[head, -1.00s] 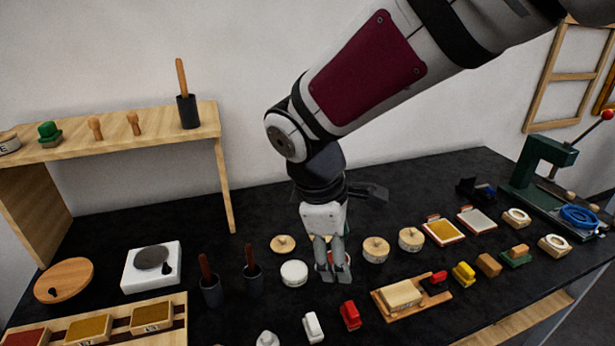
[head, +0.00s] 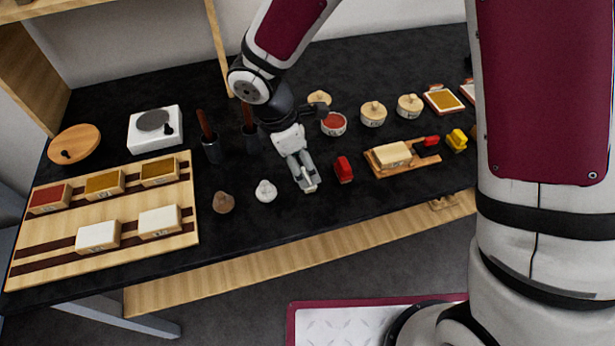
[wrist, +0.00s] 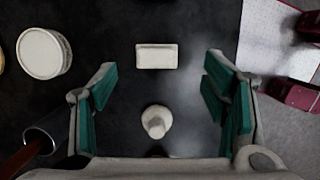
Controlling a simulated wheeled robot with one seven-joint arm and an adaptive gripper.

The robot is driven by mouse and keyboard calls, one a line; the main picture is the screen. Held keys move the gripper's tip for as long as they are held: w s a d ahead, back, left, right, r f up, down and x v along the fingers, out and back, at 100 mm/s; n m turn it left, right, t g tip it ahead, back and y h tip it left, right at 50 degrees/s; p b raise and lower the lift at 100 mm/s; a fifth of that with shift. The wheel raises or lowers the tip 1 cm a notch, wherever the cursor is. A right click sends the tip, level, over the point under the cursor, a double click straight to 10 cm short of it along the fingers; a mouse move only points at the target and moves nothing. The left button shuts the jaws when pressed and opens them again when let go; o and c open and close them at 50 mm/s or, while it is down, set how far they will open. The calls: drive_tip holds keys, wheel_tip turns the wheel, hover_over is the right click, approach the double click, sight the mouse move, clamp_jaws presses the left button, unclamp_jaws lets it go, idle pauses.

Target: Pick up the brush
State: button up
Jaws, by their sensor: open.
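My gripper (head: 305,177) is open, pointing down over the black table near its front edge. In the wrist view nothing is between its fingers (wrist: 160,100) except a white round-topped piece (wrist: 156,121) low in the picture and a white rectangular block (wrist: 156,56) farther up. The white piece also shows in the head view (head: 265,191), left of the gripper. No brush is plainly recognisable. Brown-red handles (head: 205,125) stand upright in two dark cups (head: 211,152), left of and behind the gripper; their lower ends are hidden.
A red block (head: 343,169) stands close to the gripper's right, and a brown knob-shaped piece (head: 223,202) to the left. Lidded jars (head: 373,115) stand behind. A wooden tray of small boxes (head: 60,233) is on the left. The front strip of table is bare.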

sight(308, 178)
drive_tip(key=shift+p+x, duration=0.3)
drive_tip(key=shift+x, duration=2.65)
drive_tip(key=shift+w, duration=0.15)
drive_tip(key=shift+c, duration=0.3)
drive_tip(key=c, duration=1.2)
